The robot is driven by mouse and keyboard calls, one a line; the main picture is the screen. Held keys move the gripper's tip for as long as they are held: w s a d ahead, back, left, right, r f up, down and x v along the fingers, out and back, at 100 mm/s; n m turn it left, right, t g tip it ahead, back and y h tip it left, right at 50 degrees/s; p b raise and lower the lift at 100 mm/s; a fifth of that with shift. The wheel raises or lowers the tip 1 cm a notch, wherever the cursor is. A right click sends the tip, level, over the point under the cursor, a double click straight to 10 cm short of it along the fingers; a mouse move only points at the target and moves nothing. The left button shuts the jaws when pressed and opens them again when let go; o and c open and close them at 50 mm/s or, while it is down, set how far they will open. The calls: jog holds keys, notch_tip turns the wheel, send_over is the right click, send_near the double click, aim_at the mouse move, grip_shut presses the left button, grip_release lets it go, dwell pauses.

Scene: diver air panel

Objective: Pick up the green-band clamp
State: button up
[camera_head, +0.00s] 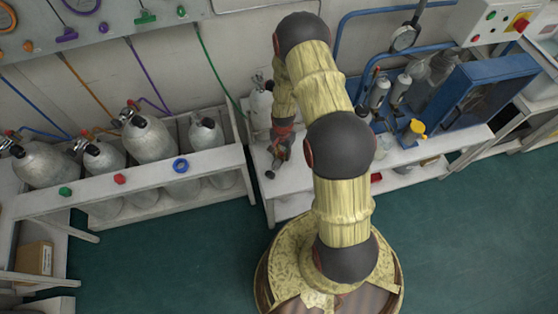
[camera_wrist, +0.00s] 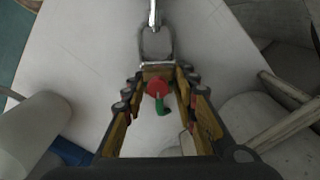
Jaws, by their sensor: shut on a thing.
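In the wrist view the clamp shows between my fingers, with a grey metal loop (camera_wrist: 155,45), a red round part (camera_wrist: 157,87) and a small green piece (camera_wrist: 162,106). My gripper (camera_wrist: 158,92) is shut on it, one finger at each side. The clamp is over a pale bench surface; I cannot tell whether it touches it. In the head view my gripper (camera_head: 277,158) is over the left end of the white bench (camera_head: 298,180). The clamp is hard to make out there.
A rack (camera_head: 215,160) of grey cylinders (camera_head: 150,138) stands to the left, with green, red and blue markers on its front. A small cylinder (camera_head: 261,103) stands behind my gripper. A blue box-like frame (camera_head: 480,95) and a yellow-topped item (camera_head: 416,128) are to the right. Green floor is clear in front.

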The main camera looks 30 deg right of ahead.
grip_shut()
dwell(0.3)
jog(key=shift+r+p, duration=0.3)
jog(key=shift+r, duration=0.2)
notch_tip(320, 180, up, 2)
jog(key=shift+r+p, duration=0.2)
jog(key=shift+p, duration=0.45)
jog(key=s+a+r+p, duration=0.4)
jog(key=s+a+r, duration=0.4)
jog(key=s, duration=0.3)
jog(key=shift+s+r+p, duration=0.2)
jog(key=shift+r+p, duration=0.2)
jog(key=shift+r, duration=0.45)
